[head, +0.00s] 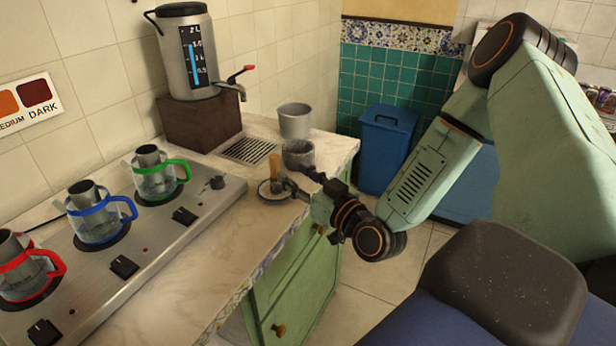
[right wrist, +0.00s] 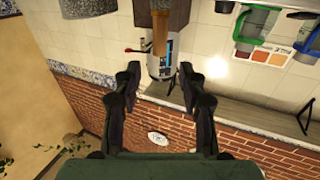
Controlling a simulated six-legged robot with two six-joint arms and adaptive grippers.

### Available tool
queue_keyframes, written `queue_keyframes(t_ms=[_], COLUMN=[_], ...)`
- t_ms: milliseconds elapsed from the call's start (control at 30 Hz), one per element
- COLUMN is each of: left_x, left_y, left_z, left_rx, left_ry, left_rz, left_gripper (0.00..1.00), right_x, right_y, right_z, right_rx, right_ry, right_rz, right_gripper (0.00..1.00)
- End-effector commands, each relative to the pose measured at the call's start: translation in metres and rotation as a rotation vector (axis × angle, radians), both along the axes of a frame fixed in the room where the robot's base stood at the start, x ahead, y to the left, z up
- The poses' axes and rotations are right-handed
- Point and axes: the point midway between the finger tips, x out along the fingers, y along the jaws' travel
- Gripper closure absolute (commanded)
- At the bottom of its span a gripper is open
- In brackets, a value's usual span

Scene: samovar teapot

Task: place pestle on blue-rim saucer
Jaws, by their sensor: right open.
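The wooden-handled pestle (head: 274,166) stands upright over the small blue-rim saucer (head: 264,194) on the counter. Its lower end is partly hidden by my right gripper (head: 286,186), so I cannot tell for sure that it rests on the saucer. My right gripper comes in from the right, low beside the pestle, and is open. In the right wrist view the pestle (right wrist: 160,32) shows beyond the two spread fingers (right wrist: 159,72), with a gap on each side. My left gripper is not in view.
A grey stone mortar (head: 299,153) and a grey cup (head: 295,120) stand just behind the saucer. A samovar (head: 188,55) with a red-handled tap stands on a brown block. The hotplate (head: 170,233) with several glass pots lies left. Bare counter (head: 225,250) is free in front.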

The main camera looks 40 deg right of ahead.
Motion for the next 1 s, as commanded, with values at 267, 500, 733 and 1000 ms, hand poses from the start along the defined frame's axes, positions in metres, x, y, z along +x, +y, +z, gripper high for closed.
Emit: queue_keyframes(t_ms=[267,500,733,1000], left_x=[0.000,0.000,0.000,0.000], left_y=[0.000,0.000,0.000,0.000], left_z=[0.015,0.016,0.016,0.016], left_rx=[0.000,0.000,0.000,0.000], left_ry=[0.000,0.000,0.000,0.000], left_rz=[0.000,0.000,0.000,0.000], left_gripper=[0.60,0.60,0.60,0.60], right_x=[-0.029,-0.034,-0.033,-0.033], right_y=[0.000,0.000,0.000,0.000], right_z=[0.001,0.000,0.000,0.000], right_rx=[0.000,-0.001,-0.001,-0.001], right_ry=[0.001,0.000,0.000,-0.001], right_rz=[-0.002,0.001,0.001,0.000], right_gripper=[0.58,0.58,0.58,0.58])
